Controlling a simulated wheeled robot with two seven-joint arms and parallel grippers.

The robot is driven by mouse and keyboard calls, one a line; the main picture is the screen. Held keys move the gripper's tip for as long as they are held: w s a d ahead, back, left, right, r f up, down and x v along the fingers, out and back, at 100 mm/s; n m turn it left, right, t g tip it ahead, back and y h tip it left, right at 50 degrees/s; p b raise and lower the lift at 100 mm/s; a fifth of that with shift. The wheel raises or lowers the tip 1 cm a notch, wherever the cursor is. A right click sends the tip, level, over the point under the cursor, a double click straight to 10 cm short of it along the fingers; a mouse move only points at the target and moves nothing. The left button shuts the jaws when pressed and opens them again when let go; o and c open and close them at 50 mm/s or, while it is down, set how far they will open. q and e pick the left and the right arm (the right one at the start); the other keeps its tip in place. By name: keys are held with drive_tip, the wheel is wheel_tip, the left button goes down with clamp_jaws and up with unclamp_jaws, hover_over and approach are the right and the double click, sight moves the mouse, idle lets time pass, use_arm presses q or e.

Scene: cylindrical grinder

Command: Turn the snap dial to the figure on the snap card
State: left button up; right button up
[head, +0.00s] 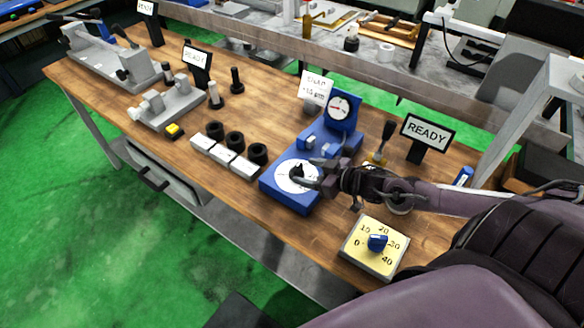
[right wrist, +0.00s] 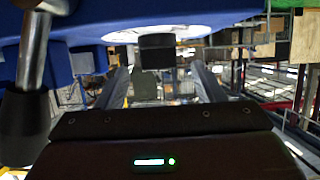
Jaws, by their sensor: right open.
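The snap card (head: 315,88) is a small white card behind the blue fixture; its small text seems to read SNAP and a figure near 15 µm. The blue fixture (head: 283,198) carries a white disc (head: 288,184) with a black knob at its middle and, behind, an upright round gauge (head: 340,108). I take the disc as the snap dial; its marks are too small to read. My right gripper (head: 312,174) is open at the knob. In the right wrist view the black knob (right wrist: 157,50) shows beyond and between the open fingers (right wrist: 162,88). My left gripper is out of view.
A yellow plate (head: 364,258) with a blue pointer knob (head: 377,242) and figures 0 to 40 lies at the front right. A READY sign (head: 427,133) stands behind my right arm. Black rings (head: 235,140) and white blocks (head: 227,154) lie left of the fixture.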

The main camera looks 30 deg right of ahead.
sight(299, 169)
drive_tip(key=x, duration=0.5)
drive_tip(key=shift+w+a+f, duration=0.1)
drive_tip(key=shift+w, duration=0.25)
drive_tip(key=shift+w+a+f, duration=0.1)
drive_tip(key=shift+w, duration=0.15)
drive_tip(key=shift+f, duration=0.1)
drive_tip(key=c, duration=1)
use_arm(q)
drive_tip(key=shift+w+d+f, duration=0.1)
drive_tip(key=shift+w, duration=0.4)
